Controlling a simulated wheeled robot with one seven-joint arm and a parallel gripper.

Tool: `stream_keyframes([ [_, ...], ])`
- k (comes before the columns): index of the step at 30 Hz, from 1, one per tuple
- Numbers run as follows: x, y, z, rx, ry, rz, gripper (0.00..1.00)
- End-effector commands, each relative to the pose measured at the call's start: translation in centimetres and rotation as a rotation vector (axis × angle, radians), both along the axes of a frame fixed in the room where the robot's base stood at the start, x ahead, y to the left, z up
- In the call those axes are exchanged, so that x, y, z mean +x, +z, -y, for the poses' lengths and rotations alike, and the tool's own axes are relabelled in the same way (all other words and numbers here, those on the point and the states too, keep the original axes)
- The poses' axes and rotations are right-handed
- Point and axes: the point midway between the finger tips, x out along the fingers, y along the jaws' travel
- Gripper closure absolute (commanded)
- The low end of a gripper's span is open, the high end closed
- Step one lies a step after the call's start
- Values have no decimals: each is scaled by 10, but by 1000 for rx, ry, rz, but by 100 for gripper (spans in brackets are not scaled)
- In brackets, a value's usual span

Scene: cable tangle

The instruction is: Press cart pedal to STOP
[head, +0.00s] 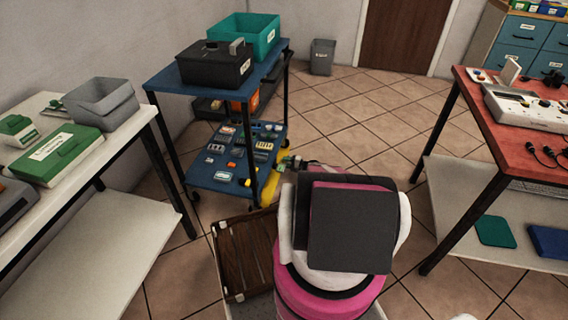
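The blue cart (163,84) stands on casters left of centre, with a blue top and a lower blue shelf (226,178). A yellow part (270,191) shows low at the cart's right end, near the floor. It may be the pedal, but my pink and dark arm covers part of it, and no STOP marking is readable. Small dark and greenish parts (291,162) stick out just beyond my arm, above the yellow part. They may belong to my gripper. Its fingers are hidden, and I cannot tell whether it touches anything.
The cart carries a black caddy (213,67), a teal bin (250,35) and several small parts below. A white bench (62,196) stands left, a red-topped table (485,115) right. A grey waste bin (321,57) stands at the back wall. Tiled floor (360,110) is clear behind my arm.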

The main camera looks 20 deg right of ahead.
Motion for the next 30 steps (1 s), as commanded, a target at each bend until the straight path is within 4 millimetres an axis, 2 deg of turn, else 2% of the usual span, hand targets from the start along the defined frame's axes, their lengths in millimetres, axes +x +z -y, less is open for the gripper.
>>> stream_keyframes([
  [9,-34,0,50,0,-2,-1,62],
  [15,-48,0,72,0,-1,-1,62],
  [21,-54,0,79,1,0,-2,62],
  [30,-54,0,79,1,0,-1,62],
])
